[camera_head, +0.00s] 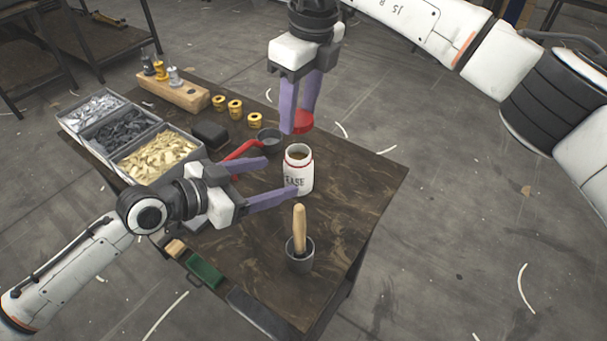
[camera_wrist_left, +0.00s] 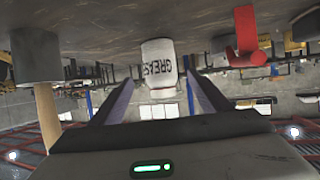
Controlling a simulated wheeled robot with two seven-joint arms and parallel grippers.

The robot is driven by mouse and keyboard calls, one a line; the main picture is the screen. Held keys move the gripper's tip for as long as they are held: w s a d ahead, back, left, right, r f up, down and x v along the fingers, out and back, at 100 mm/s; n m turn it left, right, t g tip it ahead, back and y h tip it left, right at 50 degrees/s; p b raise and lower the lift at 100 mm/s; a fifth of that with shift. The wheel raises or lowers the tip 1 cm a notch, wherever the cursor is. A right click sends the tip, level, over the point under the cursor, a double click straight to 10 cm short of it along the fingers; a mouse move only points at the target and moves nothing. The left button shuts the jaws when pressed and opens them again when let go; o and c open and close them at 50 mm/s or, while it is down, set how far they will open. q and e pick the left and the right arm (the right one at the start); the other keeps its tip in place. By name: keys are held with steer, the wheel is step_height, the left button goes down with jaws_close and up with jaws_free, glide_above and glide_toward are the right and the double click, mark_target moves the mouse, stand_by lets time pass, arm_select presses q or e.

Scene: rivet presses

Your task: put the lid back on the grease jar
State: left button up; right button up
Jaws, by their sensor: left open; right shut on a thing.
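The white grease jar (camera_head: 305,182) stands upright and open on the dark table, with a red rim and brown grease inside. The red lid (camera_head: 303,122) is in my right gripper (camera_head: 298,122), which is shut on it and holds it above the jar, apart from it. My left gripper (camera_head: 282,177) is open, its purple fingertips at the jar's left side. In the left wrist view the jar (camera_wrist_left: 158,75) appears upside down between the two open fingers (camera_wrist_left: 161,82). I cannot tell whether either finger touches it.
A grey cup (camera_head: 300,262) with a wooden-handled tool stands in front of the jar. A dark cup (camera_head: 268,140) and red handle (camera_head: 240,151) lie behind the left gripper. Parts bins (camera_head: 122,150), brass pieces (camera_head: 235,108) and a wooden block (camera_head: 185,92) are farther left. The table's right side is clear.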

arm_select(q)
steer(key=shift+w+d+f, duration=0.15)
steer(key=shift+w+d, duration=0.2)
steer(key=shift+d, duration=0.05)
steer(key=x, duration=1.1)
steer(key=shift+c, duration=0.4)
steer(key=c, duration=1.5)
arm_select(e)
glide_above(299, 170)
steer(key=w, duration=0.3)
steer(key=shift+s+f, duration=0.15)
steer(key=shift+f, duration=2.3)
steer(key=shift+f, duration=0.1)
steer(key=shift+f, duration=0.8)
steer(key=shift+f, duration=0.6)
